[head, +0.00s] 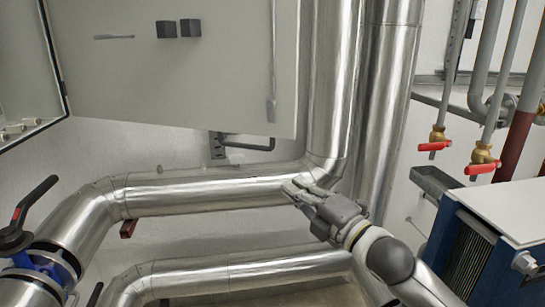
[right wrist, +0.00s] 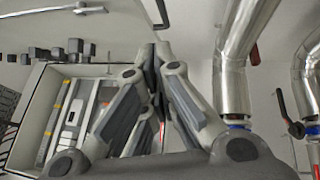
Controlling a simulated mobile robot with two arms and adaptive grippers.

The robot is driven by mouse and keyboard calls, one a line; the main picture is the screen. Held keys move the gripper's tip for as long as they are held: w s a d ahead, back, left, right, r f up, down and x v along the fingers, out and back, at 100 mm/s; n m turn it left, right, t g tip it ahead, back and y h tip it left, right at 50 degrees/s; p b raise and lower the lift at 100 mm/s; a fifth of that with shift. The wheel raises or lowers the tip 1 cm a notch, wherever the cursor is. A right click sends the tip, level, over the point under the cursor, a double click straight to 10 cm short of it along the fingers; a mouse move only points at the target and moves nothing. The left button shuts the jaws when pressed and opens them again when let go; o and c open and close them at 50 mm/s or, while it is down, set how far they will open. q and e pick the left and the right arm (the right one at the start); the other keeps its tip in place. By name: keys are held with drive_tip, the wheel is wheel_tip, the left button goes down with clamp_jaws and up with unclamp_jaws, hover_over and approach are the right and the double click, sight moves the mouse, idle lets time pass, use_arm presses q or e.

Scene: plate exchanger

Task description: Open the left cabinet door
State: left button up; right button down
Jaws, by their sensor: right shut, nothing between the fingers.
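The cabinet door (head: 185,85) is a pale grey panel at the upper left of the head view, standing swung open from the cabinet. The cabinet's dark-edged frame (head: 62,88) shows at the far left. In the right wrist view the open cabinet interior (right wrist: 75,115) shows parts inside. My right gripper (head: 290,188) is shut and empty, below the door's lower right corner and in front of a silver pipe; I see no clear contact with the door. My left gripper is out of view.
Large silver pipes (head: 205,193) run below and to the right of the door. A blue valve (head: 45,265) with a black lever is at the lower left. Red-handled taps (head: 434,146) and a blue plate unit (head: 470,255) stand at the right.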

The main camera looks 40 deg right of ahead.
drive_tip(key=w+d+r+p, duration=0.2)
drive_tip(key=w+p, duration=0.3)
drive_tip(key=w, duration=0.7)
drive_tip(key=shift+w+d, duration=0.25)
